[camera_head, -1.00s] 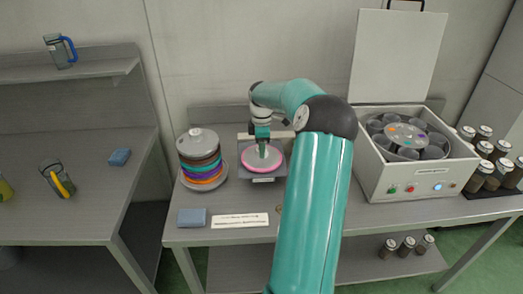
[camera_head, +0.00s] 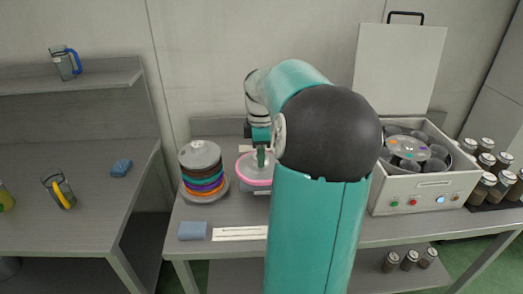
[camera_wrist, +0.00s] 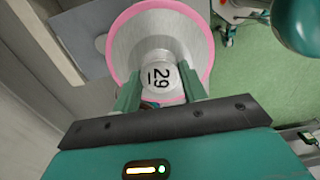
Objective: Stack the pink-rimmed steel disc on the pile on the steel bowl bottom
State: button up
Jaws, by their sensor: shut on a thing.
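The pink-rimmed steel disc (camera_head: 245,172) is in my gripper (camera_head: 262,157), left of my arm, which hides its right part. In the wrist view, the disc (camera_wrist: 128,45) shows a pale face, a pink rim and a round central knob (camera_wrist: 160,70) with a dark number, seemingly 29. The two fingers of my gripper (camera_wrist: 160,88) are shut on this knob. The pile (camera_head: 203,178) stands to the left, with orange, purple, green and brown bands and a plain knobbed steel disc on top. It sits on the steel bowl bottom (camera_head: 207,199), whose edge shows below.
A grey stand (camera_wrist: 88,42) lies beyond the disc. A blue sponge (camera_head: 192,231) and a label strip (camera_head: 240,233) lie at the table's front. A white open-lidded machine (camera_head: 428,187) stands right, with jars (camera_head: 487,160) beyond. A separate bench (camera_head: 85,190) is left.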

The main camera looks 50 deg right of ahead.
jog(key=shift+s+a+r, duration=0.3)
jog(key=shift+a+r, duration=0.05)
jog(key=shift+a, duration=0.1)
jog(key=shift+a+r, duration=0.1)
jog(key=shift+r, duration=1.3)
jog(key=shift+s, duration=0.15)
